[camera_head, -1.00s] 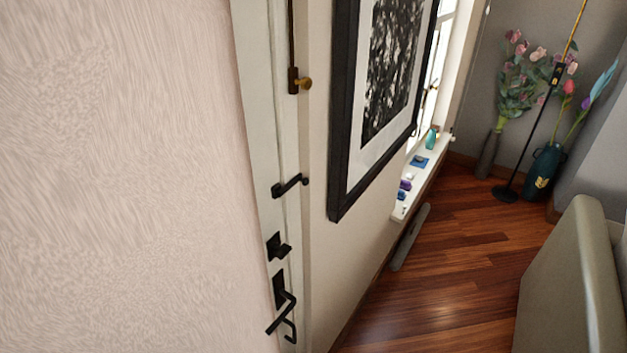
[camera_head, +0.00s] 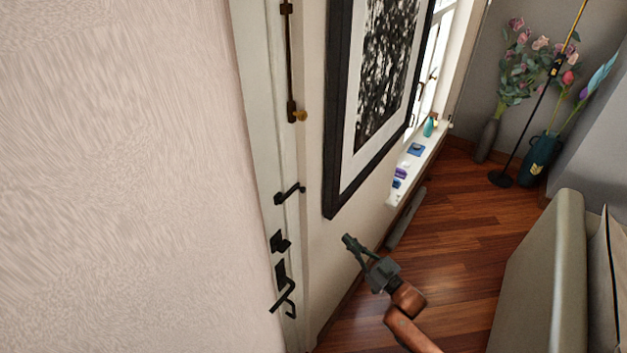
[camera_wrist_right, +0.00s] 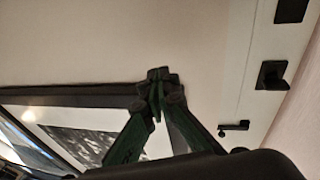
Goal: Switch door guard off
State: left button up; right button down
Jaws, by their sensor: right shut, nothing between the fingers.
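The white door (camera_head: 262,130) stands left of the picture frame. A black bar fitting that looks like the door guard (camera_head: 289,193) sits on its edge, pointing right toward the frame. It also shows in the right wrist view as a small dark bar (camera_wrist_right: 233,127). My right gripper (camera_head: 348,241) is to the right of and below the guard, apart from it, in front of the wall. In the wrist view its fingers (camera_wrist_right: 158,77) meet at the tips, shut and empty. My left gripper is not in view.
Below the guard are a black turn knob (camera_head: 280,242) and a lever handle (camera_head: 284,294). Above it is a vertical bolt with a brass knob (camera_head: 299,115). A black-framed picture (camera_head: 335,150) hangs on the right wall. A sofa (camera_head: 545,270) stands at the lower right.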

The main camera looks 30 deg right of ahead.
pick_arm(q)
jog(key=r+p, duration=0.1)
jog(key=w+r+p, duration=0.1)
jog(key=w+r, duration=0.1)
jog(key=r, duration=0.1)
jog(key=shift+p, duration=0.4)
pick_arm(e)
jog(key=s+a+r+n+y, duration=0.1)
jog(key=a+r+y, duration=0.1)
jog(key=r, duration=0.6)
jog(key=s+a+r+n+t+y, duration=0.1)
jog(key=s+a+r+n+y, duration=0.1)
jog(key=r, duration=0.6)
jog(key=s+a+r+n+y, duration=0.1)
jog(key=s+a+r+y, duration=0.1)
jog(key=r, duration=0.6)
jog(key=a+y, duration=0.1)
jog(key=a, duration=0.1)
jog(key=shift+a+r+n+t+y, duration=0.3)
jog(key=shift+r+n+t+y, duration=0.05)
jog(key=shift+n+t+y, duration=0.05)
jog(key=shift+s, duration=0.1)
